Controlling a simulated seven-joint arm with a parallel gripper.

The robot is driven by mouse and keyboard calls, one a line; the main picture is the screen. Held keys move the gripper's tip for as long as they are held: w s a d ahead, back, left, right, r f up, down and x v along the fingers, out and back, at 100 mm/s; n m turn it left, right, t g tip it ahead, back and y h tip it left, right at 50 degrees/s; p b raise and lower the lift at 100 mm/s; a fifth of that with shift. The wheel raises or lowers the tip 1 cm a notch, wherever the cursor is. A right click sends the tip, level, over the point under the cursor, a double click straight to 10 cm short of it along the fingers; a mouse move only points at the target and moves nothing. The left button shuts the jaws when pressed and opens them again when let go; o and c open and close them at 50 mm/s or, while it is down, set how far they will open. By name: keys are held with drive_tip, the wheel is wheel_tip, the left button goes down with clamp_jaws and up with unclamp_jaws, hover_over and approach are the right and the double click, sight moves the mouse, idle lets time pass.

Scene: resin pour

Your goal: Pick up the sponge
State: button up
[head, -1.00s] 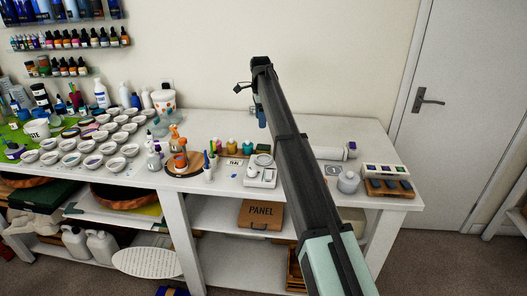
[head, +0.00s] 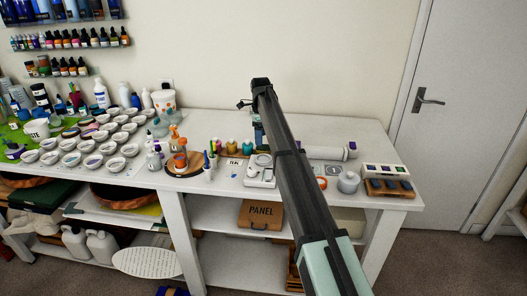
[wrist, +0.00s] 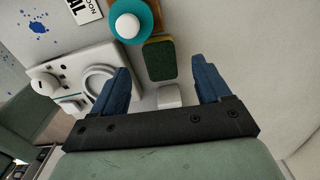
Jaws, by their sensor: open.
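The sponge (wrist: 160,60) shows in the wrist view as a small block with a dark green face and a yellow edge. It lies on the white tabletop, just ahead of my gripper and roughly centred between the fingers. My gripper (wrist: 161,68) is open, with its two blue fingers apart and nothing held between them. In the head view my gripper (head: 258,135) hangs low over the back part of the table, and I cannot make out the sponge there.
A teal-collared bottle with a white cap (wrist: 127,26) stands close beyond the sponge, by a wooden tray. A white scale (wrist: 62,82) lies left of the fingers. A small white block (wrist: 169,97) sits between them. In the head view, a white jar (head: 348,183) stands right of my arm.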

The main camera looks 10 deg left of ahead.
drive_tip(key=shift+f, duration=3.05)
drive_tip(key=shift+c, duration=0.2)
drive_tip(key=c, duration=1)
wheel_tip(320, 180, up, 10)
